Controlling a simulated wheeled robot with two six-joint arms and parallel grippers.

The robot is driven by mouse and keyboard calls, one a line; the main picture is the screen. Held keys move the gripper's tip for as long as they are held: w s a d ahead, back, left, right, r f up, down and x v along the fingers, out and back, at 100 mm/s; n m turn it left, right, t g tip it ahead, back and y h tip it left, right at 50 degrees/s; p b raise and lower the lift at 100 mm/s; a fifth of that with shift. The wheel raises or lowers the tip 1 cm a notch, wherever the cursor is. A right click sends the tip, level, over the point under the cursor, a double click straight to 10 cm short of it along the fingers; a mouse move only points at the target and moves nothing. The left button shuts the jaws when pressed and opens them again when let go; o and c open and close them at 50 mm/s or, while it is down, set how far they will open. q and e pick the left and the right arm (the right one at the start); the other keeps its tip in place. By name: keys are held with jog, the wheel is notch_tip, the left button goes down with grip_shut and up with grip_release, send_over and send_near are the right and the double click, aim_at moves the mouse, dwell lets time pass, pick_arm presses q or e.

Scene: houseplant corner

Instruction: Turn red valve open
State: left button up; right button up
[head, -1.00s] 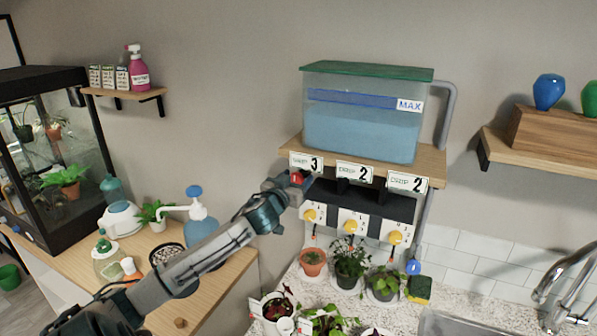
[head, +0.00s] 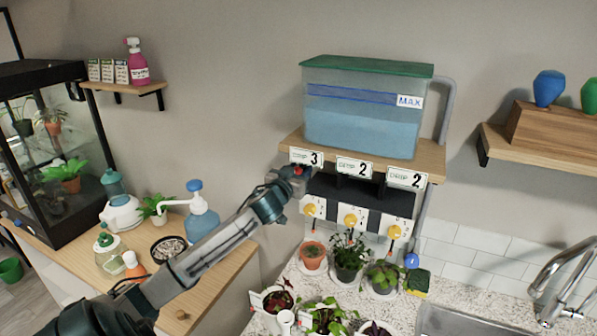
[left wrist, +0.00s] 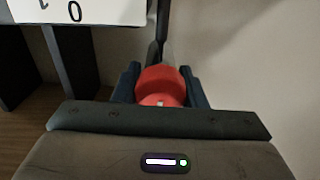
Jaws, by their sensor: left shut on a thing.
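In the left wrist view the red handle (left wrist: 160,82) lies between the two dark fingers. My left gripper (head: 296,178) is shut on this handle, reaching in from the lower left. Its fingers touch both sides of the handle in the wrist view. The rest of the valve is hidden by the gripper. My right gripper is in neither view.
The blue-filled tank (head: 361,115) stands on the shelf above. Yellow knobs (head: 351,219) on white plates are below, over potted plants (head: 350,258) on the counter.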

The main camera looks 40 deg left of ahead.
pick_arm(q)
jog(key=shift+m, duration=0.3)
jog(key=m, duration=0.6)
jog(key=shift+d+m+p, duration=0.1)
jog(key=shift+m+p, duration=0.2)
jog(key=m+p, duration=0.1)
jog(key=m, duration=0.5)
jog(key=shift+f, duration=0.1)
jog(key=m, duration=0.3)
jog(key=shift+f+m+p, duration=0.15)
jog(key=shift+m+p, duration=0.2)
jog(key=shift+m, duration=0.35)
jog(key=o, duration=1)
jog(key=shift+c, duration=0.2)
jog(key=shift+d, duration=0.1)
